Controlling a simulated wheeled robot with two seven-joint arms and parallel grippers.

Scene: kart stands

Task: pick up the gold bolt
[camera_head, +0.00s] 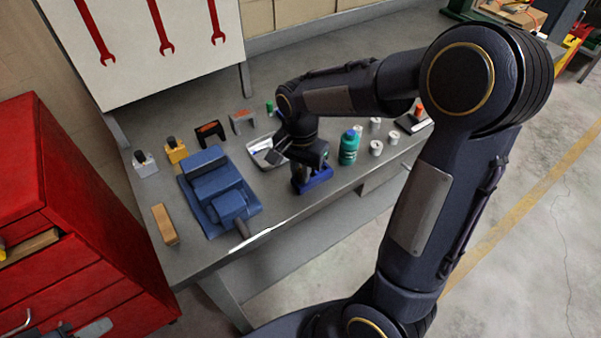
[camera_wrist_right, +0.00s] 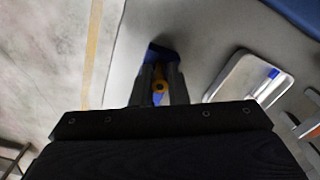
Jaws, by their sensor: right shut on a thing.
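My right gripper (camera_head: 308,180) reaches down over the bench at a small blue bin (camera_head: 318,183). The right wrist view shows its two fingers (camera_wrist_right: 160,92) closed on a small gold piece (camera_wrist_right: 172,75), which looks like the gold bolt. The fingers hide most of it. The blue bin (camera_wrist_right: 160,52) shows just beyond the fingertips in that view. I cannot tell whether the bolt is inside the bin or above it. My left gripper does not show.
A metal tray (camera_head: 266,162) lies left of the bin; a green bottle (camera_head: 348,148) and several white cups stand to its right. A blue vise-like block (camera_head: 215,190) sits farther left. The bench's front edge is close to the bin.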

